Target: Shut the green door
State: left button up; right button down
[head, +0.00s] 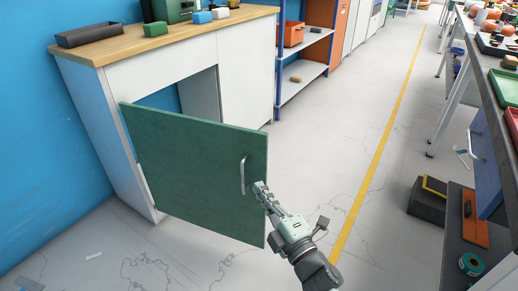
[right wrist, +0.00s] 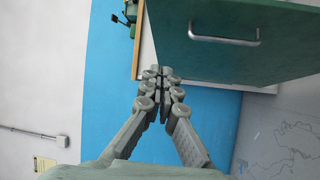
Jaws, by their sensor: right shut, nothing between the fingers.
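The green door (head: 195,165) stands open, swung out from the white cabinet (head: 247,72). Its left edge is at the cabinet's left front side. A silver bar handle (head: 243,174) is near its free right edge; the door (right wrist: 280,60) and handle (right wrist: 224,40) also show in the right wrist view. My right gripper (head: 260,187) is shut and empty, its fingertips by the door's free edge, just right of the handle. In the right wrist view the gripper (right wrist: 160,72) overlaps the door's edge; I cannot tell whether it touches. My left gripper is not in view.
The cabinet's wooden top (head: 160,40) carries a dark tray (head: 88,35) and other items. A blue-framed shelf (head: 303,75) stands beyond. Open floor with a yellow line (head: 382,145) lies to the right. A workbench and a dark box (head: 427,200) are at the far right.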

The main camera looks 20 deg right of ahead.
notch_tip(320, 180, down, 3)
jog(key=d+n+g+h, duration=0.1)
jog(key=d, duration=0.2)
jog(key=p, duration=0.1)
send_near(256, 156)
jog(key=w+a, duration=0.2)
jog(key=a, duration=0.1)
jog(key=w, duration=0.1)
jog(key=w+d, duration=0.1)
jog(key=w, duration=0.1)
jog(key=shift+d+r+p, duration=0.15)
jog(key=shift+d+p, duration=0.15)
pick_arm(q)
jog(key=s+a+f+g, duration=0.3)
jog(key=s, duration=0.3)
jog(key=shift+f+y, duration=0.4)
pick_arm(e)
jog(key=shift+w+d, duration=0.3)
jog(key=shift+w, duration=0.1)
